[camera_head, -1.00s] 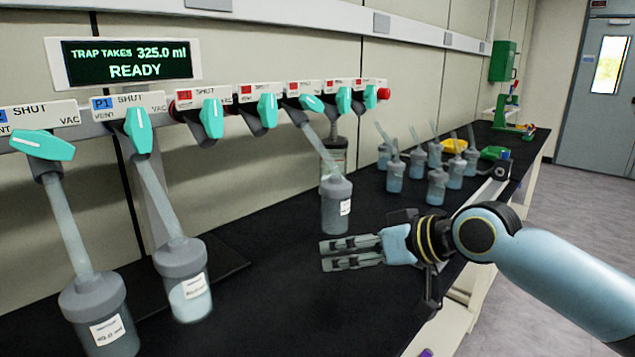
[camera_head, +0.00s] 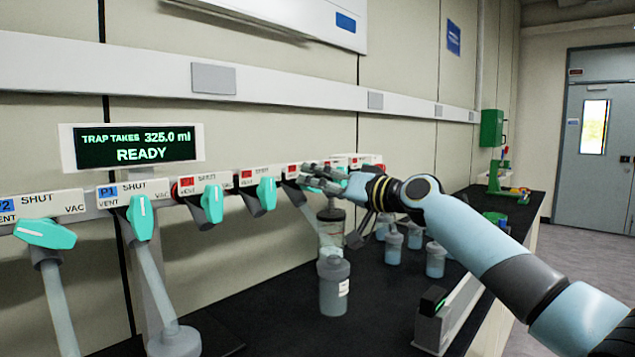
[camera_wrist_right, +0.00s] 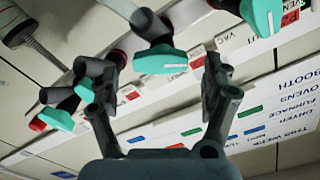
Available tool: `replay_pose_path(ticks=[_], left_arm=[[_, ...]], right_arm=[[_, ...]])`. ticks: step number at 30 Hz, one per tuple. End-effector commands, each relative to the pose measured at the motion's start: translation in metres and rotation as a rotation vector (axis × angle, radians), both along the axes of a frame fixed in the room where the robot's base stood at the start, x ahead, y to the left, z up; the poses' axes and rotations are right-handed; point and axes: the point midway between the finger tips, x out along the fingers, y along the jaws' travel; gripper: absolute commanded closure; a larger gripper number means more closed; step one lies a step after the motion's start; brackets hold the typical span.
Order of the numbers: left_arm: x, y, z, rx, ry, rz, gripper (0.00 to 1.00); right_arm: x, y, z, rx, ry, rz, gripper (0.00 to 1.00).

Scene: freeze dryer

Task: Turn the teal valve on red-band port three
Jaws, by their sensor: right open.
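A row of teal valves sits on the labelled manifold (camera_head: 80,202). The first red-band valve (camera_head: 212,203) and second red-band valve (camera_head: 266,192) are in plain sight in the head view. My right gripper (camera_head: 313,178) is at the third red-band port, and its fingers hide most of that port's valve. In the right wrist view my right gripper (camera_wrist_right: 165,82) is open, and a teal valve (camera_wrist_right: 162,61) shows between and just beyond its fingertips. I cannot tell if a finger touches it. My left gripper is not in view.
A display (camera_head: 137,147) reads READY, 325.0 ml. Several flasks (camera_head: 393,245) stand on the black bench (camera_head: 275,325) beneath my right arm.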

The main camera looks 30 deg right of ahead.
Motion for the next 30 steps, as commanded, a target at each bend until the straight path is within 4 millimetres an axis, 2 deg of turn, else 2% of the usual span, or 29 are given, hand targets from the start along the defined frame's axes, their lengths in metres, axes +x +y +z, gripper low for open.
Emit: replay_pose_path(ticks=[5,14,26,27,30], left_arm=[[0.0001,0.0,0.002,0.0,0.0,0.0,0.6],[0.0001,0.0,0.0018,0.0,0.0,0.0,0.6],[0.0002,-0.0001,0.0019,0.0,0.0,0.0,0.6],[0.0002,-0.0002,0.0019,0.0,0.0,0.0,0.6],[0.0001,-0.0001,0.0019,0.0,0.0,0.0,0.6]], right_arm=[[0.0136,0.0051,0.0001,0.001,0.0,0.0,0.18],[0.015,0.0059,-0.0008,-0.001,0.002,0.001,0.2],[0.0148,0.0057,-0.0007,-0.001,0.002,0.001,0.72],[0.0148,0.0057,-0.0007,-0.001,0.002,0.001,0.75],[0.0148,0.0056,-0.0008,0.001,0.002,0.001,0.75]])
